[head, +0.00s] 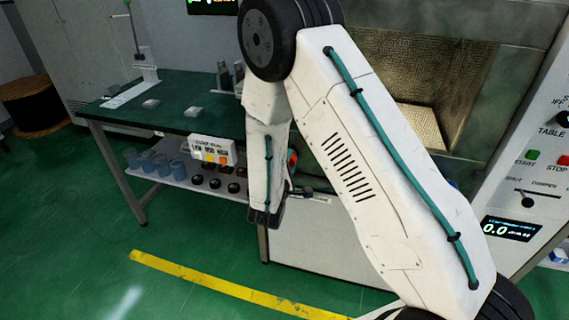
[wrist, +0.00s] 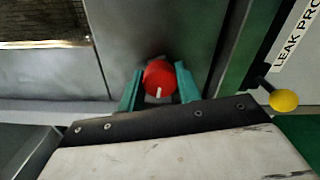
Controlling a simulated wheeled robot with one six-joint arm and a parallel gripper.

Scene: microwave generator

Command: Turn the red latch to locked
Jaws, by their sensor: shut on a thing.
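The red latch (wrist: 159,73) is a round red knob on a grey metal face in the wrist view. A short white mark on it points down in the picture, toward my gripper's body. My gripper (wrist: 158,86) has one teal finger on each side of the knob and is shut on it. In the head view my arm covers most of this spot; only a small red and teal patch shows beside the arm, too small to read.
A yellow ball knob (wrist: 283,100) on a dark stem sits right of the latch, near a "LEAK PRO" label (wrist: 299,38). In the head view, a green-topped table (head: 180,112) stands left of my arm. A control panel (head: 535,180) is at right. Green floor is open at front left.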

